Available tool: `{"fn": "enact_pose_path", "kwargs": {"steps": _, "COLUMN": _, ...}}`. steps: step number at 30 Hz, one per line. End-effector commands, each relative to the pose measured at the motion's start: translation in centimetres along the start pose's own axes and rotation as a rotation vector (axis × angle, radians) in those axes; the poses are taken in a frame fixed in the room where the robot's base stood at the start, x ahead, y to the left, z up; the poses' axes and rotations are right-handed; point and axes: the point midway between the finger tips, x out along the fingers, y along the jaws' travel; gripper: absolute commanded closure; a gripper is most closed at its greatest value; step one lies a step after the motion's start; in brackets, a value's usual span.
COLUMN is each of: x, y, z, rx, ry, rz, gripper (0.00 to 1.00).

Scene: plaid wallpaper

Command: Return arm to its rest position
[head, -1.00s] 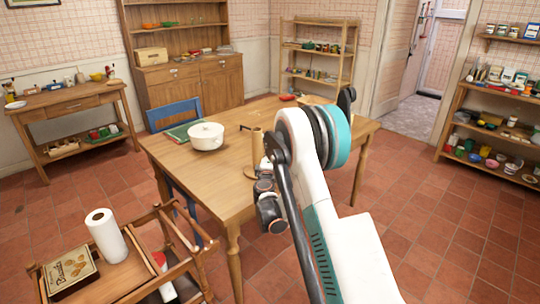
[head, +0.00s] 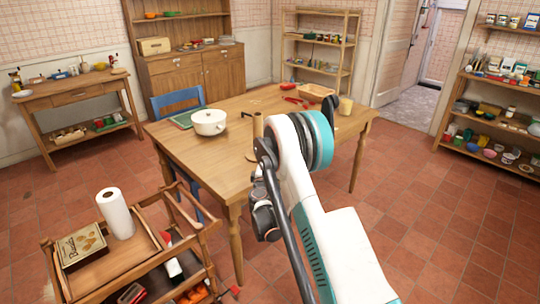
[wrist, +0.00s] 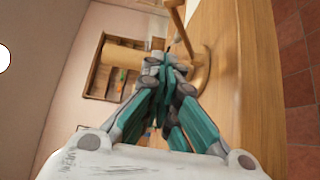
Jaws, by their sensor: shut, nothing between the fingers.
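My gripper shows in the wrist view (wrist: 168,68), its teal and grey fingers drawn together with nothing between them. In the head view my white and teal arm is raised and folded in front of the wooden table (head: 215,165), and it hides part of the table's right side. My fingers cannot be made out clearly there. A wooden paper-towel stand (head: 257,130) is on the table just behind my arm. A wooden post and round base also show close beyond my fingers in the wrist view.
A cart (head: 135,262) with a paper roll (head: 115,213) stands front left. Floor at right is clear.

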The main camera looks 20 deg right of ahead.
Motion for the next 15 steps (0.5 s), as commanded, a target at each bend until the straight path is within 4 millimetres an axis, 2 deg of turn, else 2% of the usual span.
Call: {"fn": "enact_pose_path", "kwargs": {"steps": 15, "x": -0.26, "y": -0.62, "z": -0.26, "rx": 0.000, "ry": -0.001, "rz": 0.000, "gripper": 1.00}}
